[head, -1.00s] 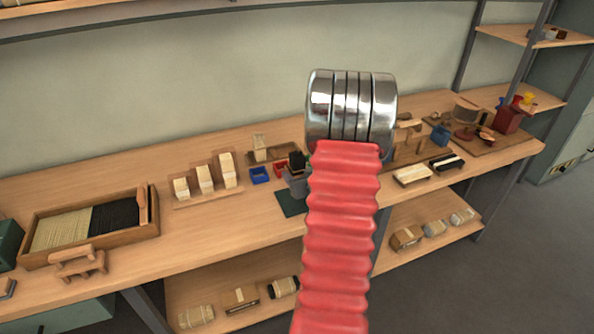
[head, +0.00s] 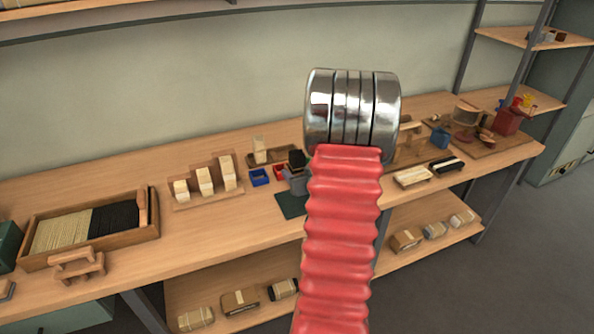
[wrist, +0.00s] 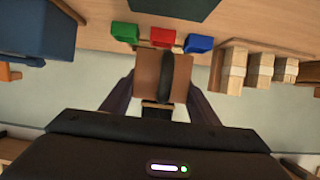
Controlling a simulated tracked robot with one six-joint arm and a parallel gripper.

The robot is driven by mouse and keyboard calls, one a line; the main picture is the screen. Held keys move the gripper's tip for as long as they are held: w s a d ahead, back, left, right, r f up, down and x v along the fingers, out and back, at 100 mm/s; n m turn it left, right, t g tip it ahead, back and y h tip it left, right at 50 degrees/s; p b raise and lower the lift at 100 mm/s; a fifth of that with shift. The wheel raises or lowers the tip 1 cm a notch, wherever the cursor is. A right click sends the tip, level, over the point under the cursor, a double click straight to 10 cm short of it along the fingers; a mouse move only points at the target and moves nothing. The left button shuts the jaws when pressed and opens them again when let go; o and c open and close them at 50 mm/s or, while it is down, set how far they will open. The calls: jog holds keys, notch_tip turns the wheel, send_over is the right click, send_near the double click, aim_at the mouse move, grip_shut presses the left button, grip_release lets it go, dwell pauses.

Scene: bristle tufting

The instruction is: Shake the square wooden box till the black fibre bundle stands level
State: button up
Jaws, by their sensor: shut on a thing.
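In the wrist view my gripper (wrist: 157,100) has its dark fingers on both sides of a square brown wooden box (wrist: 147,75), shut on it. A black fibre bundle (wrist: 168,72) shows as a dark rounded strip on the box's right part. I cannot tell from this angle whether its ends are level. In the head view my red ribbed arm and shiny metal joint hide the gripper and box. A small black and grey shape shows at the arm's left edge there, and I cannot tell what it is.
Green (wrist: 125,33), red (wrist: 162,38) and blue bins (wrist: 200,43) stand close to the box in the wrist view, with pale blocks (wrist: 232,68) to the right. A dark green mat (head: 290,204) lies on the bench. A fibre tray (head: 37,262) stands at left.

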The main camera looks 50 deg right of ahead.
jog(key=shift+f, duration=0.85)
jog(key=shift+r, duration=1.55)
jog(key=shift+f, duration=0.15)
jog(key=shift+f, duration=1.4)
